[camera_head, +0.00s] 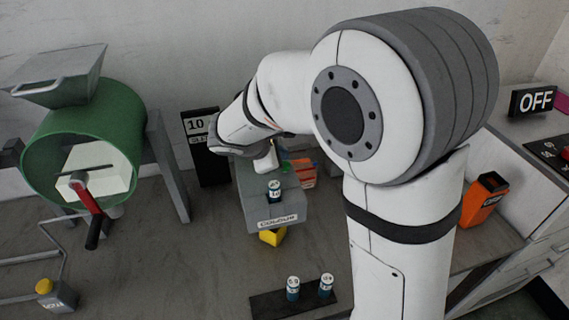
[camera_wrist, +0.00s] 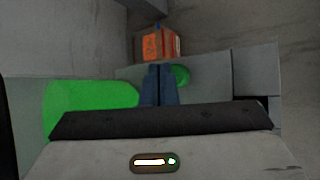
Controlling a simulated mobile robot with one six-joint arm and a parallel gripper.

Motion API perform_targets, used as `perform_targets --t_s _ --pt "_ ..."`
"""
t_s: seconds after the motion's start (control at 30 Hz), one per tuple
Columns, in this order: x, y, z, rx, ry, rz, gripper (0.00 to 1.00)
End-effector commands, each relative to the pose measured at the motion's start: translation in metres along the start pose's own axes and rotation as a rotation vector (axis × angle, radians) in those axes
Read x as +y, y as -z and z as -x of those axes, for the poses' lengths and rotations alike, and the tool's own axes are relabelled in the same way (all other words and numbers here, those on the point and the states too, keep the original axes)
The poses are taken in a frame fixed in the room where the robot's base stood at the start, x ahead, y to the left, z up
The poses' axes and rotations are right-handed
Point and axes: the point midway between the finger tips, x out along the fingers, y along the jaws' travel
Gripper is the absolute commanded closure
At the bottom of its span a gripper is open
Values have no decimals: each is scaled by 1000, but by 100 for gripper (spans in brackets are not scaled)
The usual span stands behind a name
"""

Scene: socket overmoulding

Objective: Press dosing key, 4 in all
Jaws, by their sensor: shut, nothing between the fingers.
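The dosing station, a grey block marked COLOUR (camera_head: 275,216), stands below the end of my arm in the head view. In the wrist view a round green button, seemingly the dosing key (camera_wrist: 182,76), shows just right of my gripper's fingertips (camera_wrist: 160,70). The fingers are together and empty. They cover part of the key; I cannot tell whether they touch it. A small labelled bottle (camera_head: 274,189) stands on the block. A black display panel (camera_head: 203,150) reads 10 behind my wrist; its lower text is partly hidden.
A green drum (camera_head: 52,135) with a grey hopper (camera_head: 62,78) stands at the left. Two labelled bottles (camera_head: 309,288) stand on a dark strip in front. An orange container (camera_head: 484,200) and an OFF sign (camera_head: 534,100) are at the right. A bright green patch (camera_wrist: 90,95) lies left of my fingers.

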Motion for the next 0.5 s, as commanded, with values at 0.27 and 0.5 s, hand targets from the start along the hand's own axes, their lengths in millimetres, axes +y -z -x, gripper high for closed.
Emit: perform_targets --t_s 0.27,0.5 --pt "-4 4 -5 0 0 0 100" --pt "-4 4 -5 0 -1 0 100"
